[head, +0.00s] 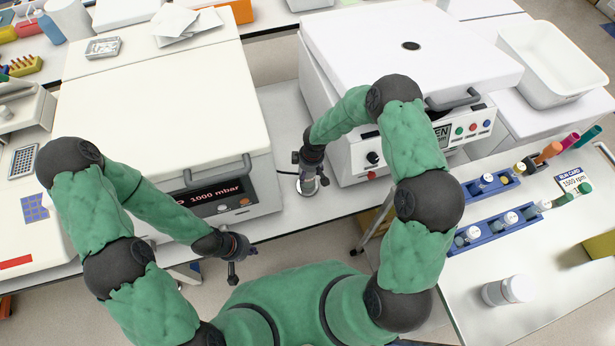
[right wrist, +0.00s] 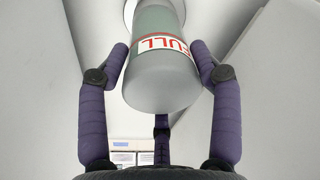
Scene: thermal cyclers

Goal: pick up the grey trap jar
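The grey trap jar (right wrist: 160,88) fills the middle of the right wrist view. It has a white label with red "FULL" lettering, and its upper end meets a pale ring. My right gripper (right wrist: 159,52) has purple fingers on both sides of the jar, their tips at or very near its walls; a third finger shows below. Contact is not clear. In the head view my right gripper (head: 311,172) is low between the two white machines, over a small silvery thing that it partly covers. My left gripper (head: 233,270) hangs in front of the left machine, away from the jar, with nothing visible in it.
The left machine (head: 160,110) with a "1000 mbar" display and the right machine (head: 410,45) flank a narrow strip of counter (head: 285,110).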

